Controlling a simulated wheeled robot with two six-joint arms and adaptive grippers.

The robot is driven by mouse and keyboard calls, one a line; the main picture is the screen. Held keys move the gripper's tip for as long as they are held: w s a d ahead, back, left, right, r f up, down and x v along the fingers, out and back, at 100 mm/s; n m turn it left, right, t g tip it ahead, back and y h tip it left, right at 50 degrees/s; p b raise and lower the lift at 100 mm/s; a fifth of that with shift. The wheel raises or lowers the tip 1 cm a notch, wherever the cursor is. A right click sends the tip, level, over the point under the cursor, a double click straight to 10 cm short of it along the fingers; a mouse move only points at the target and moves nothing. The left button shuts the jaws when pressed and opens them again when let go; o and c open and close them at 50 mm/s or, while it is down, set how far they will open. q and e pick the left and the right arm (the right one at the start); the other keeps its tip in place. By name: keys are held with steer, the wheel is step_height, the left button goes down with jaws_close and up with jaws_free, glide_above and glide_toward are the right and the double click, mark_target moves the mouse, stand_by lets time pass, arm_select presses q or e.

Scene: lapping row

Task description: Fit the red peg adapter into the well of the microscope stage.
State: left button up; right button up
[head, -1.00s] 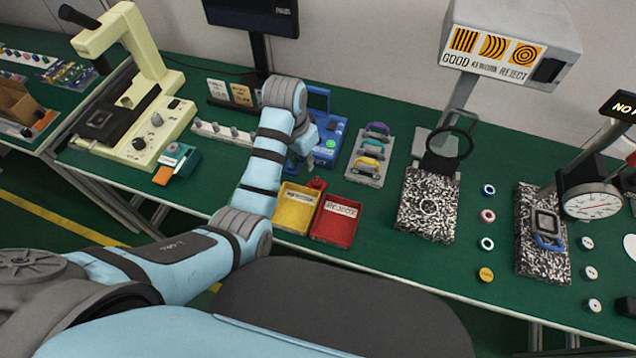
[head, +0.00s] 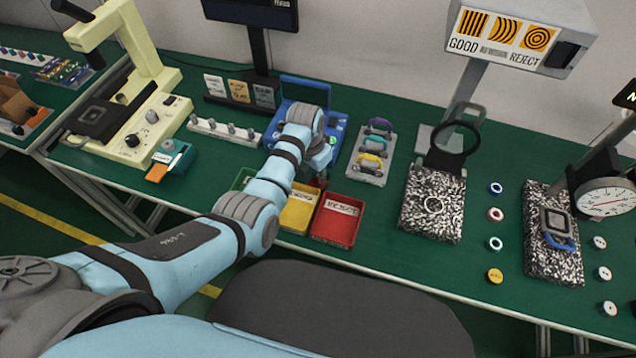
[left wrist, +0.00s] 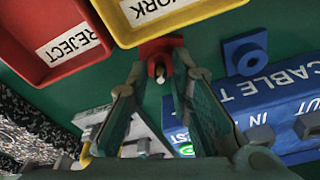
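The red peg adapter (left wrist: 157,46) is by the far edge of the yellow tray in the left wrist view. In the head view the adapter (head: 320,183) is a small red patch partly hidden by my arm. My left gripper (left wrist: 157,70) points down at it with its fingers apart, one on each side of a short pale peg; I see no clear grip. In the head view the left gripper (head: 318,168) is mostly hidden behind my wrist. The cream microscope (head: 135,70) stands at the left, its black stage (head: 78,127) bearing a squarish well (head: 95,115). My right gripper is out of view.
Yellow (head: 296,222) and red (head: 334,230) trays sit at the near edge. A blue cable tester (head: 340,130) stands behind the gripper. A rack of coloured handles (head: 357,170) is to the right. A small teal-and-orange box (head: 170,160) sits by the microscope.

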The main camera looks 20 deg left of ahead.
arm_select(q)
jaws_close()
steer(key=shift+r, duration=0.1)
steer(key=shift+w+r, duration=0.1)
steer(key=shift+r, duration=0.4)
step_height(320, 180, up, 19)
steer(key=p, duration=0.4)
steer(key=shift+p, duration=0.35)
